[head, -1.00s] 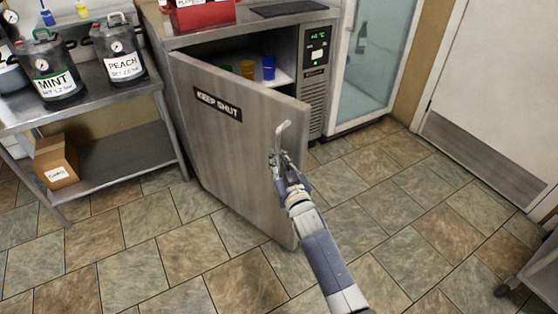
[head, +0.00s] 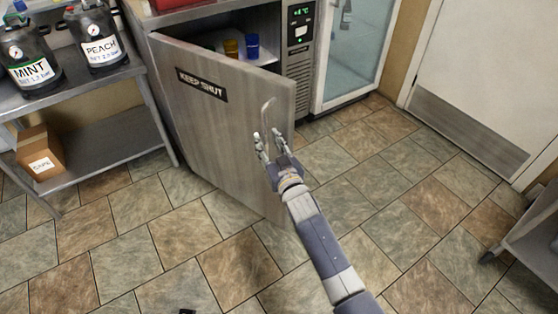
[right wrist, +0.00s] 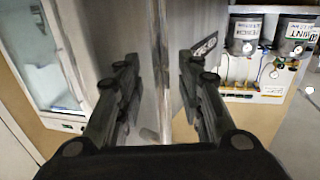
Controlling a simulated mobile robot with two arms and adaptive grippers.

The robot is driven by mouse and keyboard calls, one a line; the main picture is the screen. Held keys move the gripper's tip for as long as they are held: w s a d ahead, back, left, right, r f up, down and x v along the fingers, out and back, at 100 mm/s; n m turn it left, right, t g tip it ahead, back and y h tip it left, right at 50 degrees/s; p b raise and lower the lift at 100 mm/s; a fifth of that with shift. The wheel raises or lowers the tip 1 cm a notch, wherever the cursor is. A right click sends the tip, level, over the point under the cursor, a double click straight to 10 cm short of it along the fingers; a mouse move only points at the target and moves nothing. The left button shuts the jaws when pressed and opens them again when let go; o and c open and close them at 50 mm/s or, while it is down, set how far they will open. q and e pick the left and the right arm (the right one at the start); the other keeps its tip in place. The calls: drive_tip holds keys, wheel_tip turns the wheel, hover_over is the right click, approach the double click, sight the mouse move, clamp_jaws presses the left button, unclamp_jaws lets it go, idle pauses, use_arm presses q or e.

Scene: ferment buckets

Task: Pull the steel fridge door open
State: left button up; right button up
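The steel fridge door (head: 225,125), marked "KEEP SHUT", stands partly open, swung out from the fridge. Its bar handle (head: 268,110) is near the free edge. My right gripper (head: 267,138) is at the handle's lower part, fingers spread apart. In the right wrist view the open fingers (right wrist: 158,88) stand on either side of the upright handle bar (right wrist: 163,60), with a visible gap. Whether the fingertips reach past the bar is hard to tell. My left gripper cannot be made out.
A steel rack (head: 110,150) at left holds the MINT keg (head: 30,70), the PEACH keg (head: 100,50) and a cardboard box (head: 40,150). A glass-door cooler (head: 355,50) stands right of the fridge. A cart (head: 530,235) is at far right. Floor before the door is clear.

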drive_tip(key=v, duration=1)
drive_tip(key=shift+d, duration=0.15)
drive_tip(key=shift+f, duration=0.1)
